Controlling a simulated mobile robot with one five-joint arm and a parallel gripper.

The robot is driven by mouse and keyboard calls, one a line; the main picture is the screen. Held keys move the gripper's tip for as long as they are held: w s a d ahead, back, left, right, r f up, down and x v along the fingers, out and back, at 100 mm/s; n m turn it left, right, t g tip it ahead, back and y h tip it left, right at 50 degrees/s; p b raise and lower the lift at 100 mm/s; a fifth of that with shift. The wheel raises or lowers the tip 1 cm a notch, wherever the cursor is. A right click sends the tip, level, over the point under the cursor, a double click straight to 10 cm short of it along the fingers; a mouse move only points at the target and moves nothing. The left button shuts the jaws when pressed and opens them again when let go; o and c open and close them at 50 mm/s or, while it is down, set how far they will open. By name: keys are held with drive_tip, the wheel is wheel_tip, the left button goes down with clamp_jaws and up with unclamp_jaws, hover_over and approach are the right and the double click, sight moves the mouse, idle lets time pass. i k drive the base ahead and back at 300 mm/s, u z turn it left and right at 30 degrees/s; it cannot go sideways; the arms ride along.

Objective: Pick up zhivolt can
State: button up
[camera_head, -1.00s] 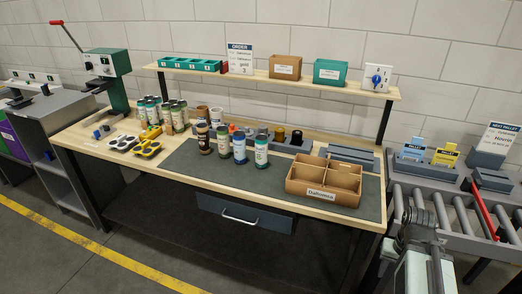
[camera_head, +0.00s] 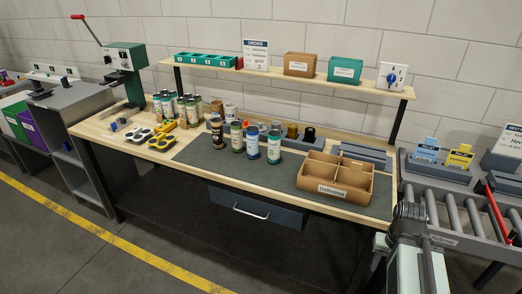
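Several cans stand upright on the bench's dark mat: a dark brown can (camera_head: 217,133), a green and white can (camera_head: 237,137), a blue and white can (camera_head: 252,143) and a white can with a blue-green base (camera_head: 274,147). Another group of cans (camera_head: 188,107) stands behind to the left. The labels are too small to read, so I cannot tell which is the zhivolt can. My gripper (camera_head: 410,212) seems to be the dark end of my arm at the lower right, well apart from the cans. Its fingers cannot be made out.
A divided cardboard box (camera_head: 342,193) sits on the mat's right side. Black and yellow holders (camera_head: 160,143) lie left of the mat. A shelf (camera_head: 300,83) with bins runs above the bench. A press (camera_head: 126,65) stands left; a roller conveyor (camera_head: 462,212) stands right.

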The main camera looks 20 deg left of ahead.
sight(274, 142)
drive_tip(key=u, duration=3.4)
drive_tip(key=i, duration=3.15)
drive_tip(key=z, duration=3.35)
drive_tip(key=i, duration=1.05)
drive_tip(key=z, duration=0.05)
